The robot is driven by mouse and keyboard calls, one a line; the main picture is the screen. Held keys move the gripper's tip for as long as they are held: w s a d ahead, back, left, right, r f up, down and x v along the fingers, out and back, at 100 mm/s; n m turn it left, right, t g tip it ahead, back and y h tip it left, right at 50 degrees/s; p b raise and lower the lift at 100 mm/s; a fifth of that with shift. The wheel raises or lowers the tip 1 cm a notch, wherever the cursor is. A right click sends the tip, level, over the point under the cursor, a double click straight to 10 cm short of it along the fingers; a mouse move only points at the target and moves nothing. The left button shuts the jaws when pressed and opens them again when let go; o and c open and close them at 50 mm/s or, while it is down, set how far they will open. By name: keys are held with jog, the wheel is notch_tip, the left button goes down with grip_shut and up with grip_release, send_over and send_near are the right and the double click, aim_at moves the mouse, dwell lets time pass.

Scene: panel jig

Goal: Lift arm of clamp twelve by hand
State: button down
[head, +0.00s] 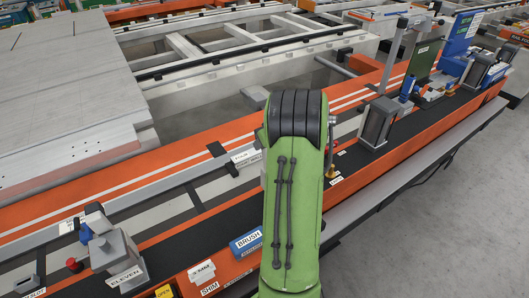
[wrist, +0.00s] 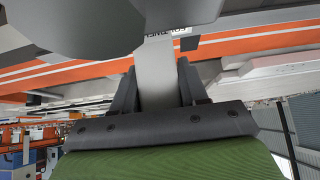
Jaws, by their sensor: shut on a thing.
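In the wrist view my gripper (wrist: 158,80) has its two dark fingers shut on a pale grey bar, the clamp arm (wrist: 156,60), which runs between them. A large dark grey rounded part covers the top of that view, and the far end of the bar is partly hidden. In the head view my green arm stands in the middle and hides my gripper and most of the clamp in front of it. A small brass-coloured part (head: 330,170) shows just right of my arm. No label reading twelve is visible.
Clamp eleven (head: 116,262) stands on the orange rail at lower left. A blue brush box (head: 246,243) lies on the rail left of my arm. Another grey clamp (head: 378,122) stands to the right. A pale panel (head: 60,85) lies at upper left. Grey floor is open at right.

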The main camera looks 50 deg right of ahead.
jog(key=shift+s+a+t+b, duration=0.1)
jog(key=shift+s+t+b, duration=0.35)
jog(key=shift+b, duration=0.35)
jog(key=shift+r, duration=0.1)
jog(key=c, duration=0.7)
grip_release()
jog(key=shift+s, duration=0.1)
jog(key=v, duration=0.5)
jog(key=p+v, duration=0.1)
jog(key=v, duration=0.4)
jog(key=p+v, duration=0.1)
jog(key=v, duration=0.4)
jog(key=shift+s+a+r, duration=0.15)
jog(key=shift+a+r, duration=0.15)
jog(key=shift+a, duration=0.05)
